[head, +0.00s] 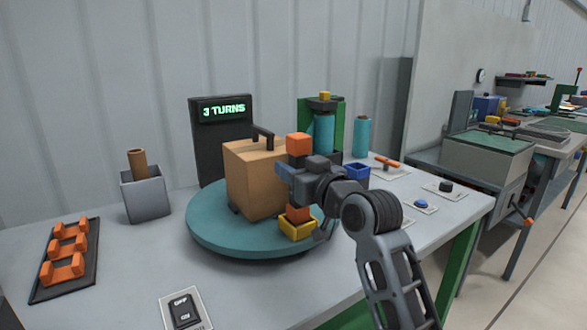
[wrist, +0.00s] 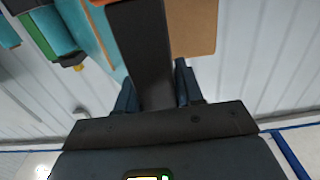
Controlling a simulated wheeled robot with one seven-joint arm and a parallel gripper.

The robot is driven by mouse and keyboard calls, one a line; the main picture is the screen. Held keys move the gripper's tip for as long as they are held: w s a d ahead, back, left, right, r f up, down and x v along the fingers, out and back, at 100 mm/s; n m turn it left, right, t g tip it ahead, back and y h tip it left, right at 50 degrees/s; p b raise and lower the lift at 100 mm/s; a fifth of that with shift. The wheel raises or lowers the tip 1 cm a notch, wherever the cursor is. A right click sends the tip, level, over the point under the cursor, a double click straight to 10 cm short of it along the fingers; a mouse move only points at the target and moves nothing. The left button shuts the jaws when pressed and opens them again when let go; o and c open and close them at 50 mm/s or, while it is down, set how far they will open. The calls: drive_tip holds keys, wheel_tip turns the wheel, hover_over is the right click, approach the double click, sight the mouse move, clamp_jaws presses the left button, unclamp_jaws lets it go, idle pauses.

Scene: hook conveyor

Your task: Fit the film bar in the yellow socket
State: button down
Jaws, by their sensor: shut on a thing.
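The film bar appears to be the upright dark bar with an orange block (head: 299,144) on top and another orange block at its lower end. My gripper (head: 291,178) is shut on its middle, beside the cardboard box. The wrist view shows the dark bar (wrist: 145,50) between my fingers. The yellow socket (head: 298,230) sits at the front edge of the teal turntable (head: 215,229). The lower orange block (head: 297,213) is at the socket's mouth. I cannot tell how deep it sits, as the socket's walls hide its bottom.
The cardboard box (head: 252,182) stands on the turntable, close to the bar. Behind are a teal film roll (head: 324,137), a green stand (head: 337,112) and a "3 TURNS" display (head: 222,111). A blue socket (head: 356,172) is to the right. An orange rack (head: 66,253) lies left.

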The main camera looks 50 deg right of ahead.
drive_tip(key=shift+f+b, duration=0.9)
drive_tip(key=shift+f, duration=0.4)
drive_tip(key=c, duration=0.6)
unclamp_jaws()
drive_tip(key=shift+c, duration=0.2)
drive_tip(key=shift+s, duration=0.15)
drive_tip(key=v, duration=0.7)
drive_tip(key=shift+s+b, duration=0.3)
drive_tip(key=shift+a+r, duration=0.1)
